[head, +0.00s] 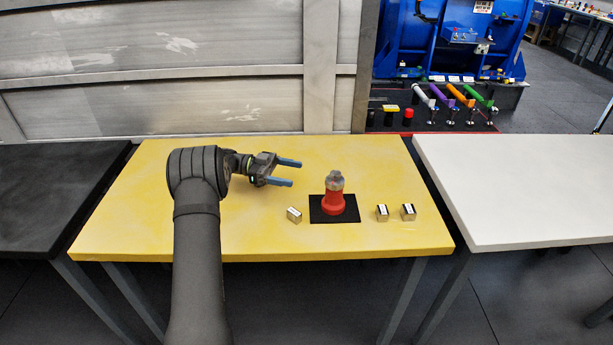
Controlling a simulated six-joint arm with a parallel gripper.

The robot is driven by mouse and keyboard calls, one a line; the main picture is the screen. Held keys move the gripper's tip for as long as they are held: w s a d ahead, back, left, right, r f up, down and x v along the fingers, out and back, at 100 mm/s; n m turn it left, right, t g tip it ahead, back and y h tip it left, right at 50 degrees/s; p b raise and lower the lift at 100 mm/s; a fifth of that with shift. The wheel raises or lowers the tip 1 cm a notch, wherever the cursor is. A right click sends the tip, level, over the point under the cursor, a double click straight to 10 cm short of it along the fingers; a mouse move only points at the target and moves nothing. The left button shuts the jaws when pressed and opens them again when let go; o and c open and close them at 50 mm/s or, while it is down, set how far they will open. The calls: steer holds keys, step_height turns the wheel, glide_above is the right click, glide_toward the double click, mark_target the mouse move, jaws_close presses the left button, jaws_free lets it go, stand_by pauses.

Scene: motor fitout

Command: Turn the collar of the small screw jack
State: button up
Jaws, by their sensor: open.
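The small screw jack (334,203) stands upright on a black mat (322,217) on the yellow table. Its body is red and flares at the base. A grey metal collar (334,181) sits on top. My gripper (291,173) is to the left of the jack and a little behind it in the picture. Its two blue fingers are spread apart and point right, with nothing between them. The fingertips are clear of the collar. Whether the gripper is level with the collar I cannot tell from this view.
A small metal block (294,215) lies left of the mat. Two more blocks, one left (382,212) and one right (408,212), sit right of it. The yellow table (270,240) is otherwise clear. A white table (530,190) stands right and a black table (50,190) left.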

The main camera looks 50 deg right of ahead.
steer(key=shift+w+a, duration=0.35)
steer(key=shift+w, duration=0.3)
